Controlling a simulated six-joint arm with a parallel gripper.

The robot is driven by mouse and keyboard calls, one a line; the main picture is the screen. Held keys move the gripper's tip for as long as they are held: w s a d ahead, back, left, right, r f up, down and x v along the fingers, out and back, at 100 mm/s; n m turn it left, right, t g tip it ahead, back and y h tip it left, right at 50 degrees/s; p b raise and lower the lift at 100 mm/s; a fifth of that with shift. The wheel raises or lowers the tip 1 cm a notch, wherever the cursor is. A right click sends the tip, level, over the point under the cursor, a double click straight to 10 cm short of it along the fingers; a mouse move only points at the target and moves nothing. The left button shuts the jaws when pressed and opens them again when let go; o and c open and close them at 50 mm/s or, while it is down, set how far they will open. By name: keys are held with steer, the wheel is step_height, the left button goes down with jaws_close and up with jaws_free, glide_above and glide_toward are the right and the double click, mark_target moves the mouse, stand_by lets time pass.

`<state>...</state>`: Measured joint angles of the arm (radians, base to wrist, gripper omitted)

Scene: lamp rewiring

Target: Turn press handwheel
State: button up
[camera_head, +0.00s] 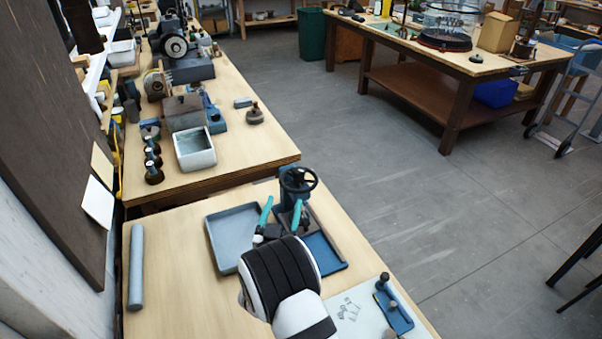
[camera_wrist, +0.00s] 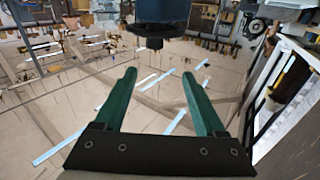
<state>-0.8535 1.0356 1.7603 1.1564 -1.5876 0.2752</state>
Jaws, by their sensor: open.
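The press (camera_head: 291,214) stands on the near workbench, with its dark handwheel (camera_head: 299,180) on top. My gripper (camera_head: 283,210), with green fingers, is at the press, below the handwheel in the picture; the fingers are apart and nothing shows between them. In the wrist view my gripper (camera_wrist: 158,82) is open and empty. A dark blue cylindrical part with a black lower end, seemingly the press (camera_wrist: 160,12), shows at the top beyond the fingertips. My arm hides part of the press's base in the head view.
A grey tray (camera_head: 212,247) lies left of the press and a blue tray (camera_head: 326,250) to its right. A white board with small parts (camera_head: 349,308) and a blue stand with pegs (camera_head: 393,311) are at front right. A grey roll (camera_head: 136,268) lies at left.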

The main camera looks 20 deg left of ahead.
mark_target(297, 176)
steer(key=shift+h, duration=0.5)
steer(key=w, duration=0.4)
steer(key=w+a, duration=0.1)
steer(key=w, duration=0.9)
steer(key=shift+w+a+f, duration=0.2)
steer(key=shift+a+f, duration=0.1)
steer(key=shift+c, duration=0.2)
jaws_close()
